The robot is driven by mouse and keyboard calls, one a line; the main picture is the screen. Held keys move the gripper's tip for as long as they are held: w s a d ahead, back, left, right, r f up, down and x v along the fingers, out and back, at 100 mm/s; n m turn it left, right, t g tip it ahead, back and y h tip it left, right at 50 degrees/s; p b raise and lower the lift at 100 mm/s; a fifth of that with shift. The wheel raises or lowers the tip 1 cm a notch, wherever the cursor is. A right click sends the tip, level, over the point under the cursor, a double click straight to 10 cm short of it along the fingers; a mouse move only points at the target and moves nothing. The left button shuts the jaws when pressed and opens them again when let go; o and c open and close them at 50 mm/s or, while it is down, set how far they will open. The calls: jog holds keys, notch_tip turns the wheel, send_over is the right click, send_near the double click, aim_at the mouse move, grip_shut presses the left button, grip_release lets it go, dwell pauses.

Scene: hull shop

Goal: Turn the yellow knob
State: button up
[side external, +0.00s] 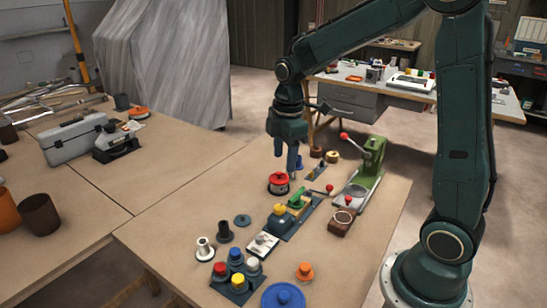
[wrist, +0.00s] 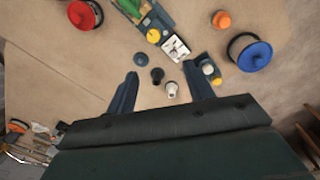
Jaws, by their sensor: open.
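Two yellow knob-like parts show in the side view. One yellow knob (side external: 238,280) is on a dark base with blue and white knobs near the front; it also shows beside the right finger in the wrist view (wrist: 208,69). Another yellow domed part (side external: 279,209) sits on a long board beside a green part; it shows above the gap between the fingers in the wrist view (wrist: 153,36). My gripper (side external: 286,160) is open and empty, above the table behind both yellow parts and near the red round pot. Its spread fingers (wrist: 160,68) touch neither. Part of the knob base is hidden in the wrist view.
A red round pot (side external: 279,185), a green press (side external: 370,163), an orange knob (side external: 304,271) and a blue round lid (side external: 283,297) stand around the table. Black (side external: 225,232) and white (side external: 205,249) spools stand left of the board.

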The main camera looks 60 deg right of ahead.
aim_at(280, 207)
jog(key=shift+n+g, duration=0.4)
jog(key=shift+n, duration=0.5)
jog(key=w+f, duration=0.1)
jog(key=w+d+f, duration=0.1)
jog(key=f, duration=0.1)
jog(key=shift+w+d+f, duration=0.1)
jog(key=shift+d+f, duration=0.1)
jog(key=shift+f, duration=0.1)
jog(key=shift+f, duration=0.15)
notch_tip(280, 207, down, 14)
jog(key=shift+r, duration=0.25)
jog(key=c, duration=1)
jog(key=shift+o, duration=0.2)
